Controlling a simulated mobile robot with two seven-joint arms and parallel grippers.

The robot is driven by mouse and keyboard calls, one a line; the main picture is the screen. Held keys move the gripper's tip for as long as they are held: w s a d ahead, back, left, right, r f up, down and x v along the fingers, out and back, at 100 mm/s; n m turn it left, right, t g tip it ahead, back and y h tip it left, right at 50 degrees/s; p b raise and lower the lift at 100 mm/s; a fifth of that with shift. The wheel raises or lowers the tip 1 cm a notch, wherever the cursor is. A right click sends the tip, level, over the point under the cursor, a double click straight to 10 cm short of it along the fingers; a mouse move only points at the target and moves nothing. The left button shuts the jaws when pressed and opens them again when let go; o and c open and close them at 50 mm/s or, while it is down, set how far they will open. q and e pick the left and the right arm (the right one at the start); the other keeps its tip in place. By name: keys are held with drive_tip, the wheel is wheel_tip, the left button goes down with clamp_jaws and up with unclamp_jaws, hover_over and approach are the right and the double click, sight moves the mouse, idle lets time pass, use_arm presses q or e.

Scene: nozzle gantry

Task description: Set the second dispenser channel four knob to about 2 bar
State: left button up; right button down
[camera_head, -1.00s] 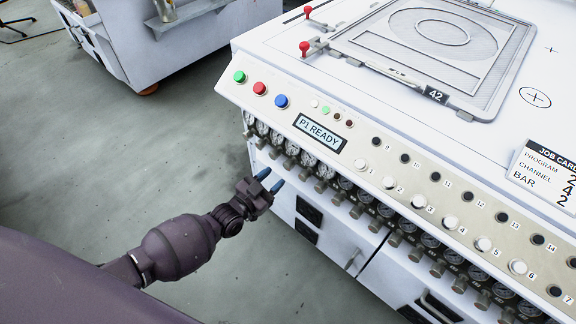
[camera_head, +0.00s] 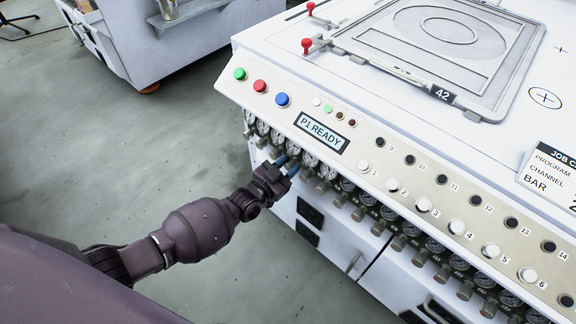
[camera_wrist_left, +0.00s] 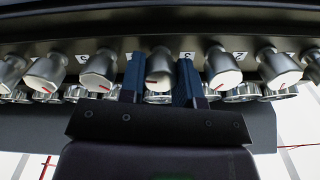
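My left gripper (camera_head: 287,166) is at the row of gauges and knobs under the front edge of the white machine. In the left wrist view its two blue fingers (camera_wrist_left: 160,82) stand on either side of one silver knob (camera_wrist_left: 159,86) with a red mark. The label beside the right finger looks like 3; the label at the left finger is mostly hidden. The fingers look very close to the knob; I cannot tell whether they press on it. The gauge for this knob is not readable. My right gripper is not in view.
Neighbouring knobs stand close on both sides, such as one on the left (camera_wrist_left: 99,70) and one on the right (camera_wrist_left: 222,70). A display (camera_head: 321,131) reads "P1 READY". A job card (camera_head: 551,172) lies at the right, partly cut off. Open floor lies left of the machine.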

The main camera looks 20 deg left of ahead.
use_arm(q)
drive_tip(key=shift+c, duration=0.6)
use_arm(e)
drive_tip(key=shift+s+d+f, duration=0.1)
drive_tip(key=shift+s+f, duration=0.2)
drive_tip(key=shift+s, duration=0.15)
